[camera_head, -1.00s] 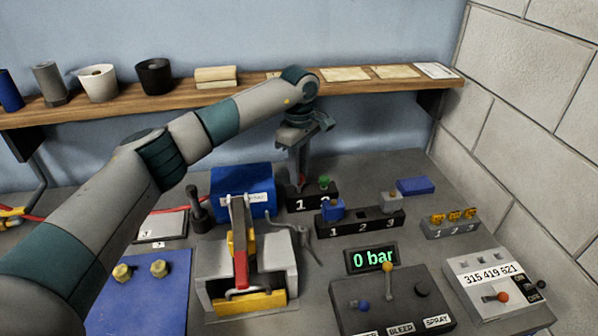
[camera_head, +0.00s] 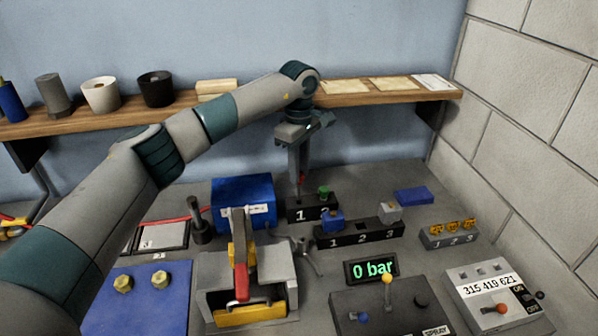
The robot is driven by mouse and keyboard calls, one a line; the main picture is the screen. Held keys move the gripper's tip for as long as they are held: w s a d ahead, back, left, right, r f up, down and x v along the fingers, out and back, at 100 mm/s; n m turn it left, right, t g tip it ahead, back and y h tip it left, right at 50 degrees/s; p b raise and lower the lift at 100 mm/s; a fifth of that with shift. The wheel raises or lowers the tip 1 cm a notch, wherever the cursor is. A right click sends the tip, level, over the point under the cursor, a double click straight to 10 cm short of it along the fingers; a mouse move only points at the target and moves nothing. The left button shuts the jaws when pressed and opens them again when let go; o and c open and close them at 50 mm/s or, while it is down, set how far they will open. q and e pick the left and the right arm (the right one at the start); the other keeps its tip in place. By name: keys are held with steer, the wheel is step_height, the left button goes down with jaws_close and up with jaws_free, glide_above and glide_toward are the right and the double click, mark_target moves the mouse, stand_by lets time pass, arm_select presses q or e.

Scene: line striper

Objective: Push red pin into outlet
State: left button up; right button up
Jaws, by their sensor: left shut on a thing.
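My left gripper (camera_head: 299,172) points down above the small black block marked 1 and 2 (camera_head: 325,213), at its position 1. It is shut on the red pin (camera_head: 301,180), of which only a little red shows between the fingers. The pin's lower end is too small to tell whether it is clear of the block. A green pin (camera_head: 324,191) stands at position 2. No outlet can be made out for certain. My right gripper is not in view.
A black block marked 1, 2, 3 (camera_head: 360,235) holds a blue and a grey piece. A blue-and-grey machine (camera_head: 243,205) with a red-tipped lever stands at front centre. A panel reads 0 bar (camera_head: 372,268). A shelf (camera_head: 380,97) runs behind my arm.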

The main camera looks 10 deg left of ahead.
arm_select(q)
steer(key=shift+r, duration=0.9)
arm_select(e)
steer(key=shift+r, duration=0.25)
arm_select(q)
steer(key=shift+s+d+p, duration=0.1)
steer(key=shift+p, duration=0.25)
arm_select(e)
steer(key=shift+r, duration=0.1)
